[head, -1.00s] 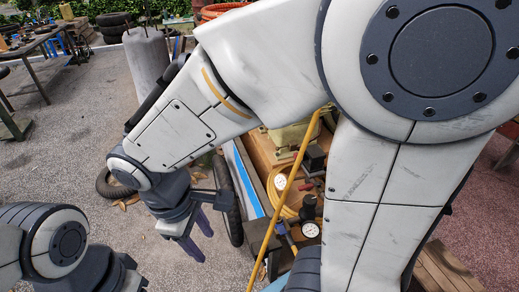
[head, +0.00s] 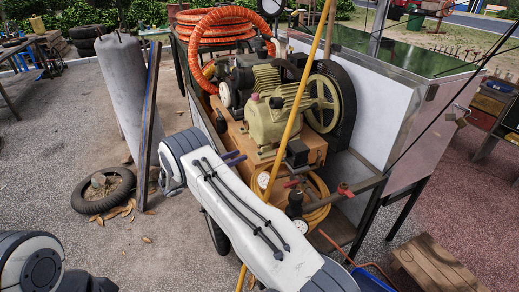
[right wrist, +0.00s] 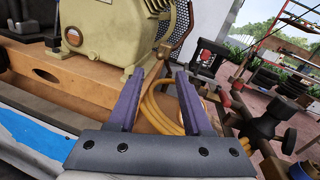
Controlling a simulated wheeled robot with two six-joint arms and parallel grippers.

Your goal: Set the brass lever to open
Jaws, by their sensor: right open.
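My right gripper (right wrist: 160,75) is open and empty in the right wrist view, with its two purple fingers spread in front of the compressor deck. In the head view only a little of the right gripper (head: 235,158) shows past my arm, beside the deck's left edge. I cannot pick out a brass lever for sure. A red-handled valve (head: 344,188) sticks out at the right end of the deck's piping. A black regulator (right wrist: 266,128) with pipe fittings stands right of the fingers, apart from them. My left gripper is out of view; only part of that arm shows.
The cream compressor (head: 275,118) and its flywheel (head: 322,104) stand on the wooden deck. A yellow hose (right wrist: 160,112) coils behind the fingers. Orange hose (head: 215,32) lies at the back.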

